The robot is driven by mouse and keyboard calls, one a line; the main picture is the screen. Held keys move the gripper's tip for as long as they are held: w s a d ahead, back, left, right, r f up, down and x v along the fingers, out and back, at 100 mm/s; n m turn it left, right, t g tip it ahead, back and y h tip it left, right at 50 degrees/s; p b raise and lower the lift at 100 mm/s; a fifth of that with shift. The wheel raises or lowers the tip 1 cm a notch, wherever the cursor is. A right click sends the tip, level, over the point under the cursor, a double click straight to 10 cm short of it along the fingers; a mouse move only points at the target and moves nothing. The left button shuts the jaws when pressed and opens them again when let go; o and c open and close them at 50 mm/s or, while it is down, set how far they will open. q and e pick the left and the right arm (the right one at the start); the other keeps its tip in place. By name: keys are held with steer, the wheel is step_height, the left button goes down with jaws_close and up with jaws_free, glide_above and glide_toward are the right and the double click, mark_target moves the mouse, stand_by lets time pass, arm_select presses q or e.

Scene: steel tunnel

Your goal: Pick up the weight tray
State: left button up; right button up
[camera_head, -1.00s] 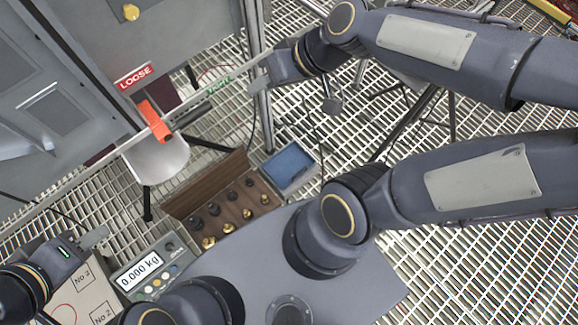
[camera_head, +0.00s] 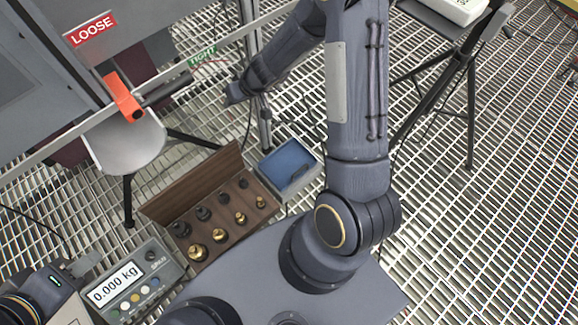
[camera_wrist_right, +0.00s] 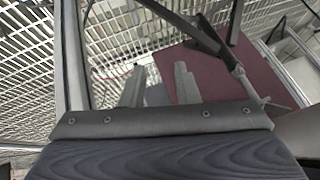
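A brown wooden case (camera_head: 165,204) with its lid raised holds rows of dark and brass weights (camera_head: 221,236), in the middle of the head view. A small grey tray with a blue inside (camera_head: 290,165) stands just right of it; I cannot tell which of the two is the weight tray.
A scale (camera_head: 128,285) reading 0.000 kg stands left of the case. A bar with an orange-red piece (camera_head: 124,98) and a round white seat-like disc (camera_head: 125,143) lie upper left. Tripod legs (camera_head: 470,110) stand at the right over open grating.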

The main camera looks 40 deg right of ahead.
steer(key=s+f+g+h+b, duration=0.1)
steer(key=s+f+g, duration=0.1)
steer(key=f, duration=1)
steer(key=s+d+f+n+g+h+b, duration=0.1)
steer(key=s+f, duration=0.4)
steer(key=f, duration=0.7)
steer(key=s+d+f+g+h+b, duration=0.1)
steer(key=s+f+g+b, duration=0.1)
steer(key=f, duration=1)
steer(key=shift+s+f+g+h, duration=0.15)
steer(key=shift+s+f+g, duration=0.1)
steer(key=shift+s, duration=0.2)
steer(key=shift+s+f+g+h, duration=0.15)
steer(key=shift+s+g, duration=0.1)
steer(key=shift+s, duration=0.2)
steer(key=shift+f, duration=0.55)
steer(key=shift+c, duration=0.2)
jaws_close()
steer(key=shift+r, duration=0.1)
